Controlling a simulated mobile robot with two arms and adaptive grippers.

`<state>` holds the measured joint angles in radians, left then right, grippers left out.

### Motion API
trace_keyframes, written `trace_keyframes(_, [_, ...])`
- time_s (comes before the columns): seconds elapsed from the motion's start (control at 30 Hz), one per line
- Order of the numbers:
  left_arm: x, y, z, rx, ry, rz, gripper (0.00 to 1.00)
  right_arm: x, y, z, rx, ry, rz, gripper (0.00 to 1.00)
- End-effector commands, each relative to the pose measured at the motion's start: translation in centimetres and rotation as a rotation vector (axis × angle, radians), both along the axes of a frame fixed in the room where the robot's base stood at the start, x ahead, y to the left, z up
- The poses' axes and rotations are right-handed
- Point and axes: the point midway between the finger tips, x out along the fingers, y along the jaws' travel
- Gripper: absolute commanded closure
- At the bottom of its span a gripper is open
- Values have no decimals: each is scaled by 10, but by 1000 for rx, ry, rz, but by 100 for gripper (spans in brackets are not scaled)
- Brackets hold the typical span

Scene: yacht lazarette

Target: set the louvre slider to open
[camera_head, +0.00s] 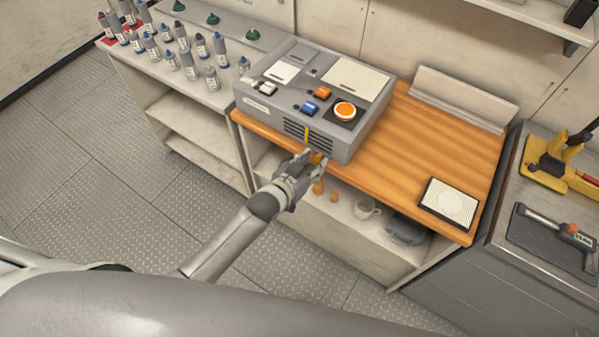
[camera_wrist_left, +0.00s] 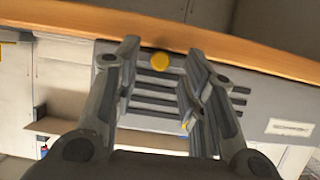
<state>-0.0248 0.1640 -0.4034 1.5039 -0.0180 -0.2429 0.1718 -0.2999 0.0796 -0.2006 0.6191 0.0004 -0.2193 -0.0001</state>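The louvre (camera_head: 322,141), a set of dark horizontal slots, is on the front face of a grey box (camera_head: 360,146). A narrow yellow strip (camera_head: 307,134) runs down it, with a yellow knob near its lower end, just beyond my left gripper (camera_head: 306,160). In the left wrist view, which is upside down, the round yellow knob (camera_wrist_left: 161,62) shows between the two spread fingers of my left gripper (camera_wrist_left: 163,50), near the wooden edge. The fingers are open. I cannot tell whether either finger touches the knob. My right gripper is not in view.
The box stands on a wooden worktop (camera_head: 430,150) with an orange button (camera_head: 345,111) and coloured switches on top. A framed white pad (camera_head: 449,204) lies at right. Several bottles (camera_head: 180,38) stand at left. A mug (camera_head: 366,208) sits on the shelf below.

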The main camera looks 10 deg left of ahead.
Motion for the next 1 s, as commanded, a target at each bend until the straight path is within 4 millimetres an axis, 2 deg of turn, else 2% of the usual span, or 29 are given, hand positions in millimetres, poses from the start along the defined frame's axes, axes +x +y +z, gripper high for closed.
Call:
trace_keyframes(0.5, [-79, 29, 34, 1, 2, 0, 62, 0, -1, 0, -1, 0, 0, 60])
trace_keyframes(0.7, [-93, 34, 41, 0, 1, 0, 62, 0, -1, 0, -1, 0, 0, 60])
trace_keyframes(1.0, [-94, 34, 42, 0, 0, 0, 62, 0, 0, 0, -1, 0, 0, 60])
